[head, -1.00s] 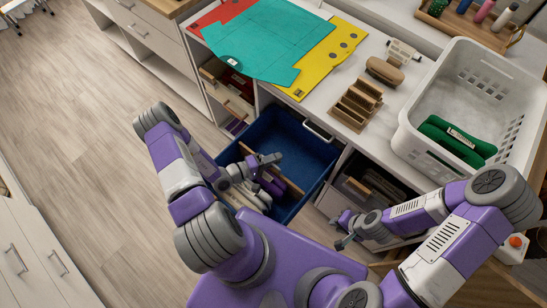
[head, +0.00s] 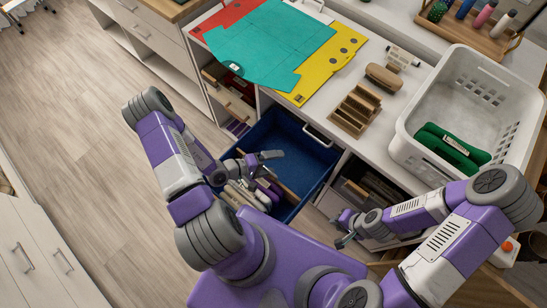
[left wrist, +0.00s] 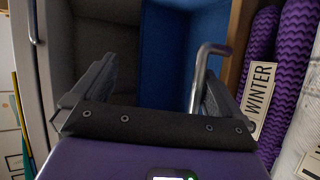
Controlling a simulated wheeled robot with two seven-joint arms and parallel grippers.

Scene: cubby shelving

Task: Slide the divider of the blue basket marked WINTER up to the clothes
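Purple knitted clothes (left wrist: 288,75) lie beyond the divider at the right of that view, by a WINTER tag (left wrist: 259,98). My left gripper (head: 266,172) is inside the basket near the divider. In the left wrist view its fingers (left wrist: 150,90) are apart, with a bent metal bar by the right finger. My right gripper (head: 343,229) is open and empty outside the basket, at its lower right.
A white laundry basket (head: 420,150) holding green cloth stands on the counter at the right. A wooden rack (head: 356,110), a brush (head: 384,78) and teal, yellow and red folders (head: 275,45) lie on the counter. Open floor is at the left.

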